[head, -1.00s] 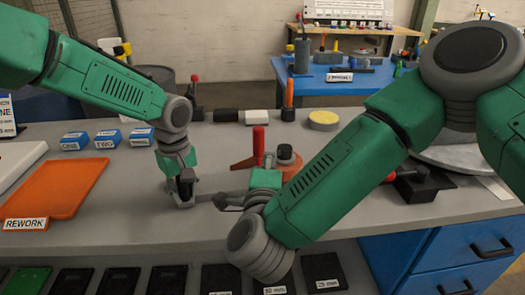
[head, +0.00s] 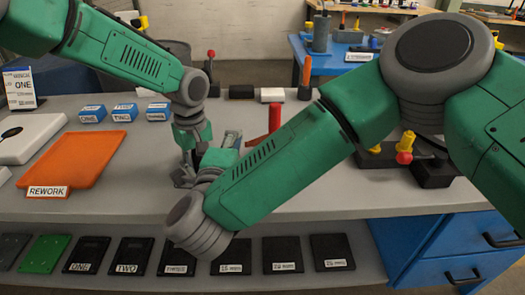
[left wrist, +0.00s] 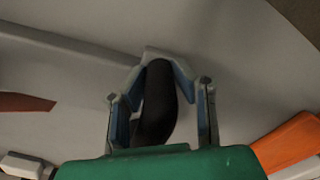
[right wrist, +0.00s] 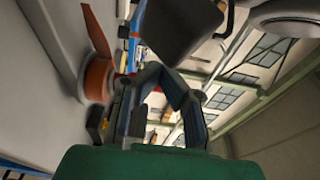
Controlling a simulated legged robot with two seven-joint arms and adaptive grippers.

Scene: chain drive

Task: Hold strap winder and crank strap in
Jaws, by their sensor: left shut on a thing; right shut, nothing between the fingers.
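The strap winder shows in the head view only as an upright red handle (head: 275,120); my right arm hides most of it. The right wrist view shows an orange-red body (right wrist: 98,78) with a red lever and a grey disc beside it. My left gripper (head: 186,176) is low over the bench, left of the winder. In the left wrist view it is shut on a black rounded grip (left wrist: 156,105), with a grey band running to the left. My right gripper (head: 232,140) is shut and empty, left of the red handle; it is apart from the orange-red body.
An orange rework tray (head: 85,158) lies on the left of the bench, with small blue boxes (head: 93,114) behind it. A black block with yellow and red knobs (head: 430,170) stands on the right.

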